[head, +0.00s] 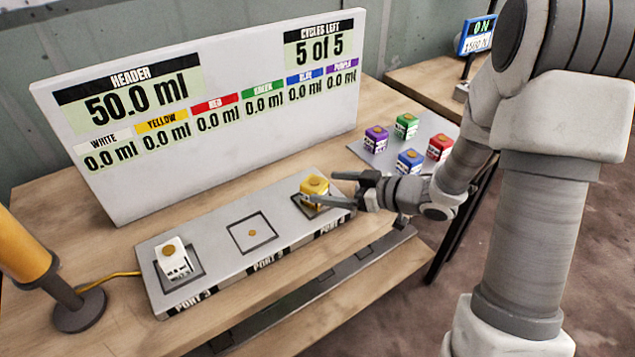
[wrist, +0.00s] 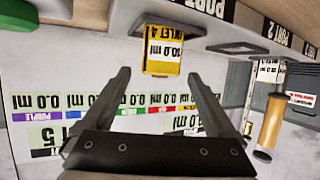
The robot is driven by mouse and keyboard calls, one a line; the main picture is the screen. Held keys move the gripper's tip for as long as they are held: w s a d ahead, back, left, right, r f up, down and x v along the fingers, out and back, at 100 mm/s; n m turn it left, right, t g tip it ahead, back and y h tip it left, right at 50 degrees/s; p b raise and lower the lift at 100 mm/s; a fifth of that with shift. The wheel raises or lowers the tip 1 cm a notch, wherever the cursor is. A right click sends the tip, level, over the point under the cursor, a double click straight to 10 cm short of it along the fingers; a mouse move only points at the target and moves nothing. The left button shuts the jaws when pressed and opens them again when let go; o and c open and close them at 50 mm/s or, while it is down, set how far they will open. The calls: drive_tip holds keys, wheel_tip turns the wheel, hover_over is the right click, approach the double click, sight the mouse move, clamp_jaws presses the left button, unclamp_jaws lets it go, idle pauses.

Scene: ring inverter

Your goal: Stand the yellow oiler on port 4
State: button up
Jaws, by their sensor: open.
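The yellow oiler (head: 314,188) stands upright at the right-hand port of the grey rail, the one marked PORT 4 (head: 331,226). It covers part of that port's square outline, and I see no clear gap below it. My gripper (head: 322,187) is open, with its fingertips at either side of the oiler, not closed on it. In the wrist view, which is upside down, the yellow oiler (wrist: 160,50) appears centred between the fingertips and just beyond them. Its label there reads 10.0 ml.
A white oiler (head: 173,259) stands on the rail's left port; the middle port (head: 252,233) is empty. A display board (head: 215,110) rises behind the rail. Purple (head: 376,139), green (head: 406,126), blue (head: 410,161) and red (head: 440,147) oilers stand on a plate at the right.

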drive_tip(key=s+d+r+m+t+h+p, duration=0.15)
drive_tip(key=d+r+m+t+h, duration=0.4)
drive_tip(key=d+r+h, duration=0.9)
drive_tip(key=s+a+r+m+g+y, duration=0.1)
drive_tip(key=s+a+m+g, duration=0.1)
drive_tip(key=s, duration=0.8)
drive_tip(key=s+a+r+m+g+y, duration=0.1)
drive_tip(key=s+g, duration=0.4)
drive_tip(key=s, duration=0.6)
drive_tip(key=a+m+y, duration=0.1)
drive_tip(key=m, duration=0.1)
drive_tip(key=shift+r+m, duration=0.35)
drive_tip(key=shift+r, duration=0.05)
wheel_tip(320, 180, up, 7)
drive_tip(key=p, duration=0.7)
drive_tip(key=shift+r, duration=0.15)
